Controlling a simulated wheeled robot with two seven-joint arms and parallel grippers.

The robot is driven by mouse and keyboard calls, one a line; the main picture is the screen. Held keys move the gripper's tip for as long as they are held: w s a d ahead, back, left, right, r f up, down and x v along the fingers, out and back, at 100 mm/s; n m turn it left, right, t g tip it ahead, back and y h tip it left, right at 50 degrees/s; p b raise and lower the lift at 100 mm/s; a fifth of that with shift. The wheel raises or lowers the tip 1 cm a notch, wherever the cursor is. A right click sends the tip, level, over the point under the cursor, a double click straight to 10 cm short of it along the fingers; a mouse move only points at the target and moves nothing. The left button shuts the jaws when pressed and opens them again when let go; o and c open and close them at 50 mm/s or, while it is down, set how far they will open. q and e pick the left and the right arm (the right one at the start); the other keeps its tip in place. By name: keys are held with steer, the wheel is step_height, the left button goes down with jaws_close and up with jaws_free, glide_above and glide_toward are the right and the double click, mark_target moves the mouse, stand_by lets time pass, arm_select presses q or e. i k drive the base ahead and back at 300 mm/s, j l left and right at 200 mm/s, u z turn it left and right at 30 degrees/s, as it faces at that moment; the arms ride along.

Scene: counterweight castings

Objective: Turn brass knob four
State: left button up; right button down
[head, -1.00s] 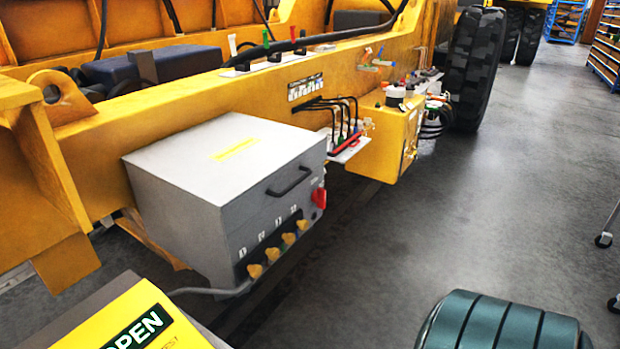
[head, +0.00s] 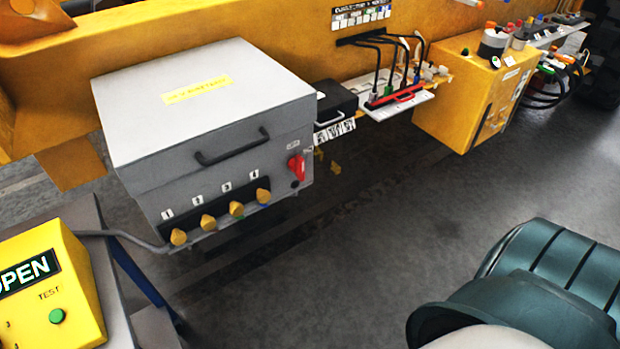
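Several brass knobs sit in a row on a black strip low on the front of a grey box, under labels that read 1 to 4 from left to right. Brass knob four (head: 263,196) is the rightmost, below the label 4. Brass knob one (head: 179,237), knob two (head: 208,222) and knob three (head: 236,209) are to its left. The grey box (head: 205,100) has a closed lid with a yellow label and a black handle. Neither of my grippers shows in the head view.
A red rotary switch (head: 296,167) is right of knob four. A yellow test box (head: 75,290) with an OPEN sign stands at lower left. A dark green rounded body (head: 540,270) fills the lower right. Grey floor (head: 370,225) between is clear. A yellow cabinet (head: 470,95) is farther right.

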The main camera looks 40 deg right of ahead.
mark_target(262, 196)
steer(key=k+l, duration=0.1)
steer(key=l, duration=1)
steer(key=k+l, duration=0.15)
steer(key=l, duration=0.4)
steer(key=k+l, duration=0.1)
steer(key=l, duration=0.5)
